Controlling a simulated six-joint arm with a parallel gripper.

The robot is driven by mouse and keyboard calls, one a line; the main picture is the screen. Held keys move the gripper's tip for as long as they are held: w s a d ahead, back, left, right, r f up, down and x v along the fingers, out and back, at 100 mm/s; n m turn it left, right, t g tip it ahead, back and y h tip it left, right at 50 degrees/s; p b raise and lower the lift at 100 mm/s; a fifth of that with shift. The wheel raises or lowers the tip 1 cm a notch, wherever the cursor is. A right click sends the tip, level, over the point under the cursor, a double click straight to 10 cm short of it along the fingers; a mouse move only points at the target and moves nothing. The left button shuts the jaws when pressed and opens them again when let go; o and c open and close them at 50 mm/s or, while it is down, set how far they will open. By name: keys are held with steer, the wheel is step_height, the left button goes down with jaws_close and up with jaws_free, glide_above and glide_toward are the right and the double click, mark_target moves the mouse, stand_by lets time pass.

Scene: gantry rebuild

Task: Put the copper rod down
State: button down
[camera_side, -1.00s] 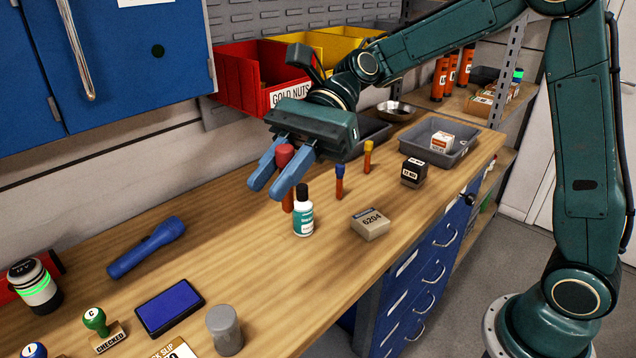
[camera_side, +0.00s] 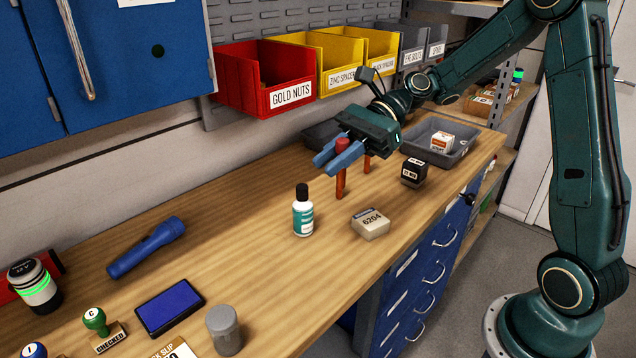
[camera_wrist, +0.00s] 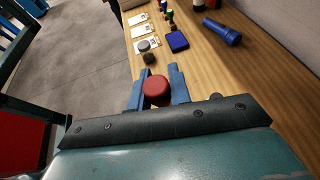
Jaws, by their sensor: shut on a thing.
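The copper rod (camera_side: 341,180), an orange-brown upright stick with a red cap, is between the blue fingers of my gripper (camera_side: 325,166). My gripper is shut on it near the cap. In the wrist view the red cap (camera_wrist: 157,90) shows between the two fingertips of my gripper (camera_wrist: 160,72). The rod looks upright, with its lower end close to the bench top; I cannot tell if it touches. Another orange rod (camera_side: 366,164) stands just behind to the right, its top hidden by my gripper. The blue-capped rod is hidden.
A white bottle with a black cap (camera_side: 303,215) and a 6204 box (camera_side: 370,223) stand in front of my gripper. A dark block (camera_side: 413,173) and a grey tray (camera_side: 463,151) are to the right. The wooden bench (camera_side: 235,235) is clear to the left, up to the blue flashlight (camera_side: 147,247).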

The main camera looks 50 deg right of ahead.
steer(key=s+d+f+m+t, duration=0.1)
steer(key=d+f+m+t, duration=0.1)
steer(key=d, duration=0.7)
steer(key=shift+f+m+t+h, duration=0.3)
steer(key=shift+f+h, duration=0.1)
steer(key=shift+f, duration=0.15)
steer(key=shift+s+f, duration=0.1)
glide_above(364, 221)
steer(key=shift+f, duration=3.85)
steer(key=shift+f, duration=0.15)
steer(key=c, duration=1.3)
jaws_free()
